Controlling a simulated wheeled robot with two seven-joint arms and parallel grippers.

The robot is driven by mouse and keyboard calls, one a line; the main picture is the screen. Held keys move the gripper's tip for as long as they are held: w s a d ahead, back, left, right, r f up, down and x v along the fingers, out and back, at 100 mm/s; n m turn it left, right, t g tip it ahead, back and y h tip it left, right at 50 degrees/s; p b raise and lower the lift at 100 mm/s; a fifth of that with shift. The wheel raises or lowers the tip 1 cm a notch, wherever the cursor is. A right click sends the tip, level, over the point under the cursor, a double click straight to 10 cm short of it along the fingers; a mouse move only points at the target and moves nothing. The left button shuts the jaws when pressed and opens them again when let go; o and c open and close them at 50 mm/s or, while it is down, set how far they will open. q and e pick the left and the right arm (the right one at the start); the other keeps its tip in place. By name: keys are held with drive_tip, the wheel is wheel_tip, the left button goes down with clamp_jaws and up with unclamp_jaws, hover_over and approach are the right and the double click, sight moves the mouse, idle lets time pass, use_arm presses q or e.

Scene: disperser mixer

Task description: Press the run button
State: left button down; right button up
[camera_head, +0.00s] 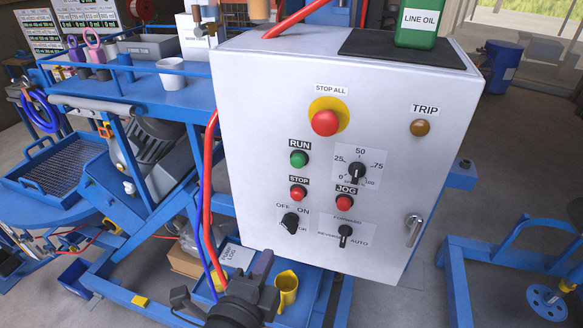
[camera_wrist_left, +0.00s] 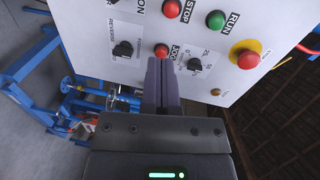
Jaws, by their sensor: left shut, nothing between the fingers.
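The green run button (camera_head: 299,159) is on the white control panel (camera_head: 245,120), under the RUN label and above the red stop button (camera_head: 298,192). In the left wrist view the run button (camera_wrist_left: 215,20) is at the upper right, next to the red stop button (camera_wrist_left: 172,8). My left gripper (camera_head: 262,265) is low in front of the panel, below the OFF/ON knob (camera_head: 290,221). Its fingers (camera_wrist_left: 162,80) are shut and empty, and in the wrist view they overlap the panel near the JOG button (camera_wrist_left: 161,50). They appear apart from the run button. My right gripper is not in view.
The panel also has a red stop-all button (camera_head: 325,123), a JOG button (camera_head: 344,202), a speed dial (camera_head: 357,172), a mode knob (camera_head: 345,231) and a handle (camera_head: 414,229). Red and blue hoses (camera_head: 208,170) hang at its left edge.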

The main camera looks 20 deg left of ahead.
use_arm(q)
wheel_tip(320, 180, up, 8)
drive_tip(key=s+t+p, duration=0.1)
drive_tip(key=shift+m+t, duration=0.3)
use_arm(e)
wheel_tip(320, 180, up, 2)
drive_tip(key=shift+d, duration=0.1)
use_arm(q)
drive_tip(key=shift+d+f, duration=0.1)
drive_tip(key=shift+f, duration=0.05)
drive_tip(key=p, duration=0.2)
approach(296, 164)
drive_tip(key=w, duration=0.7)
drive_tip(key=shift+w+d, duration=0.15)
drive_tip(key=shift+w, duration=0.1)
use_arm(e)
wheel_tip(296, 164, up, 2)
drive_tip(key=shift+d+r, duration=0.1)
